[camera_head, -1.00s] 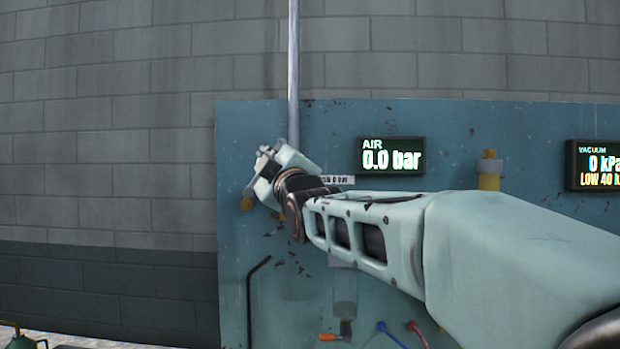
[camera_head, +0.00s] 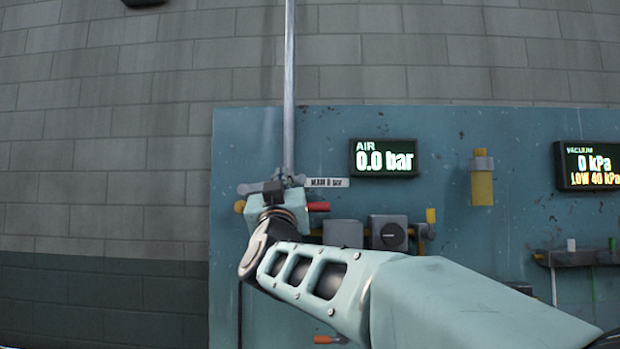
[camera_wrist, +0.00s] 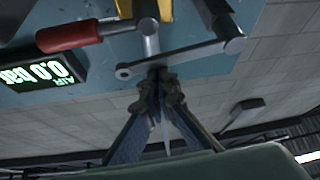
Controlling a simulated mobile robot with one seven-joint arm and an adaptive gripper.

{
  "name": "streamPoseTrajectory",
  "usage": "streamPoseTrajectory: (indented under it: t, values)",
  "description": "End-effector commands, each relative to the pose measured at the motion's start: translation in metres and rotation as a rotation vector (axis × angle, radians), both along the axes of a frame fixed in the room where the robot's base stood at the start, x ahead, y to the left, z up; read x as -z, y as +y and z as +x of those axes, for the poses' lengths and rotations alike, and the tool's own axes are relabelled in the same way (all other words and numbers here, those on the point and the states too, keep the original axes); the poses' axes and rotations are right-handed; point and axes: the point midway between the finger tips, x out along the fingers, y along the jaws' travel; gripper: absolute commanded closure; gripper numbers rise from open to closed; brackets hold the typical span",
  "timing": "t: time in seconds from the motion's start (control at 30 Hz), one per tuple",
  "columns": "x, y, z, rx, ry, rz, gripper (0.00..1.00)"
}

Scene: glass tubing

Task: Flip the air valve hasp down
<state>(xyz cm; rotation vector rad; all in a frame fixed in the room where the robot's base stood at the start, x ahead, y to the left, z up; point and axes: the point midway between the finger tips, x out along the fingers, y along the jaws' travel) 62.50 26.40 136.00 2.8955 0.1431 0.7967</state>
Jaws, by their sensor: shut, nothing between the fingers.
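A grey metal bar with rounded ends, apparently the air valve hasp (camera_wrist: 190,58), lies across the valve in the wrist view; it also shows in the head view (camera_head: 250,188). A red-sleeved lever handle (camera_wrist: 70,36) sticks out beside it, also visible in the head view (camera_head: 318,206). My gripper (camera_wrist: 160,82) is shut and empty, with its fingertips close to the bar's middle. I cannot tell whether they touch it. In the head view my gripper (camera_head: 272,192) stands before the valve and hides most of its body.
The AIR display (camera_head: 384,158) reads 0.0 bar on the blue panel (camera_head: 450,140). A vertical pipe (camera_head: 289,80) rises above the valve. Grey boxes (camera_head: 388,232) sit right of the valve, and a yellow fitting (camera_head: 482,180) farther right. My forearm covers the lower panel.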

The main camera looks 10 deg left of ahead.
Motion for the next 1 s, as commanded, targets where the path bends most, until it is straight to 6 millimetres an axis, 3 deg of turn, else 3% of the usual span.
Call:
streamPoseTrajectory:
  t: [0.33,1.0]
  values:
    - [0.015,-0.003,0.000,0.000,0.004,0.073,1.00]
    - [0.020,-0.002,0.001,-0.002,0.008,0.069,1.00]
